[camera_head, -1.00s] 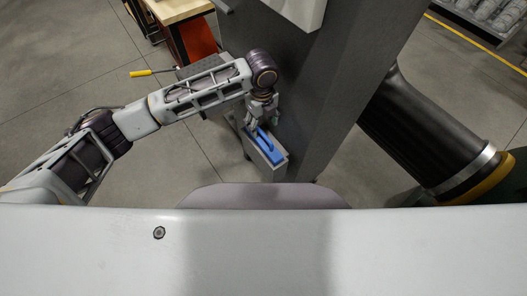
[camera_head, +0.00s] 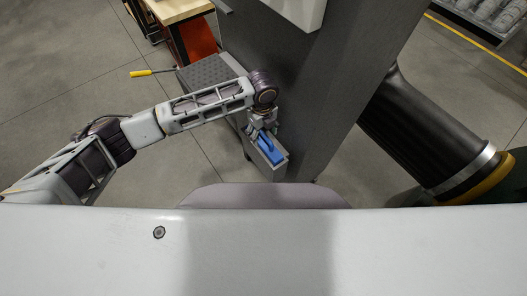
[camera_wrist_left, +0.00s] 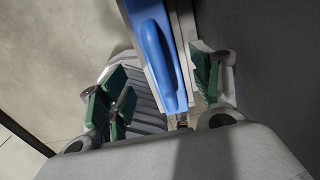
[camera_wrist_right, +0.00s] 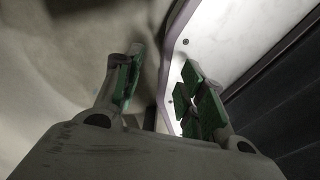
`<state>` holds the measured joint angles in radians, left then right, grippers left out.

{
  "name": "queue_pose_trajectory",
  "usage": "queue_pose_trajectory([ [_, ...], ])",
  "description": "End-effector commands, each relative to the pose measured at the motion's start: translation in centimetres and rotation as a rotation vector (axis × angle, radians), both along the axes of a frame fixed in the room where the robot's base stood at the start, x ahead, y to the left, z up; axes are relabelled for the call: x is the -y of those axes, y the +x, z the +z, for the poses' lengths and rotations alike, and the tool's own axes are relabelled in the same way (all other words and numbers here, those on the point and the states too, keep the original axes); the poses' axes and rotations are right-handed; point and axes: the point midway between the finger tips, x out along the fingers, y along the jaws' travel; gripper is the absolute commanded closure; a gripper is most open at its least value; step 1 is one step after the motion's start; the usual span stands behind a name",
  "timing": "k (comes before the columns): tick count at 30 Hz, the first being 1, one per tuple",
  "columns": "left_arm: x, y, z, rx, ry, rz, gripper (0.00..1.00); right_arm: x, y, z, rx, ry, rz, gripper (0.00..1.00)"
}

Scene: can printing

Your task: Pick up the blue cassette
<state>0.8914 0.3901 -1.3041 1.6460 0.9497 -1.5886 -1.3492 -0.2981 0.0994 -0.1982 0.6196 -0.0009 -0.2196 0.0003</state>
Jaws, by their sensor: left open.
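The blue cassette (camera_head: 270,152) sits in a narrow grey open-topped holder (camera_head: 282,166) against the side of a tall dark grey cabinet. In the left wrist view the cassette (camera_wrist_left: 160,62) has a raised, rounded blue handle. My left gripper (camera_head: 262,128) is at the far end of the holder, over the cassette. In the left wrist view its green-padded fingers (camera_wrist_left: 162,95) are spread, one on each side of the handle, apart from it. My right gripper (camera_wrist_right: 155,92) shows only in the right wrist view, with its green-padded fingers apart and nothing seen between them.
The tall grey cabinet (camera_head: 325,90) stands right beside the holder and my left gripper. A dark textured platform (camera_head: 212,72) with a yellow-handled lever (camera_head: 141,73) lies behind my left arm. A wooden-topped table (camera_head: 180,10) is at the top left. Open floor (camera_head: 60,60) lies left.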

Motion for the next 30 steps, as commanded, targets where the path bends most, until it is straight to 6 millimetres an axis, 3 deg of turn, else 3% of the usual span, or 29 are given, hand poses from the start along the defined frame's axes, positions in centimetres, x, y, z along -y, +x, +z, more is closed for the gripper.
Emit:
queue_pose_trajectory([
  [13,0.4,-0.1,-4.3,-0.001,0.001,0.000,0.36,-1.9,0.0,0.4,0.000,0.021,-0.006,0.60],
  [20,0.4,-0.1,-4.7,0.001,0.001,0.000,0.36,-2.4,-0.1,0.4,0.000,0.025,-0.007,0.60],
  [30,0.4,-0.1,-4.7,0.000,0.000,0.000,0.38,-1.1,0.0,0.4,0.000,0.011,-0.002,0.60],
])
